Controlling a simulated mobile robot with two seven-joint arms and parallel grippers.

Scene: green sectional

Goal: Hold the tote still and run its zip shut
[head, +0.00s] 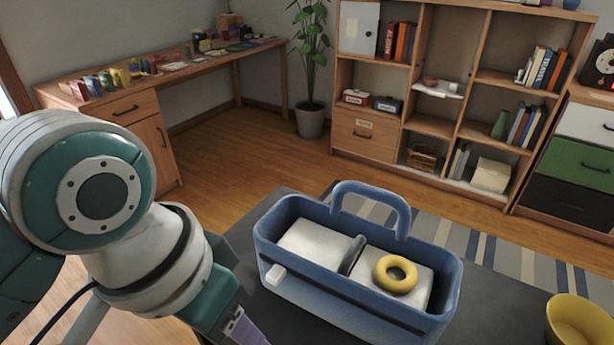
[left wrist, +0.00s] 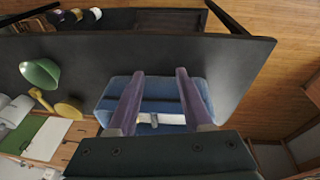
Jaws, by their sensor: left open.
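The blue tote (head: 345,305) stands upright on a dark table, its arched handle (head: 372,190) raised at the far side. A dark zip line runs along its near wall, with a white pull tab (head: 275,274) at the left end. The top is open; pale blocks (head: 310,243) and a yellow ring (head: 396,274) show inside. My left gripper (head: 243,328) is just left of and in front of the tote, partly cut off by the bottom edge. In the left wrist view its purple fingers (left wrist: 160,74) are spread, with the blue tote (left wrist: 165,88) and a white piece between them. My right gripper is out of view.
A yellow bowl (head: 578,322) stands at the right of the dark table (head: 500,305). Bare tabletop lies between it and the tote. A shelf unit (head: 455,75), a desk (head: 180,72) and a potted plant (head: 310,118) stand well behind.

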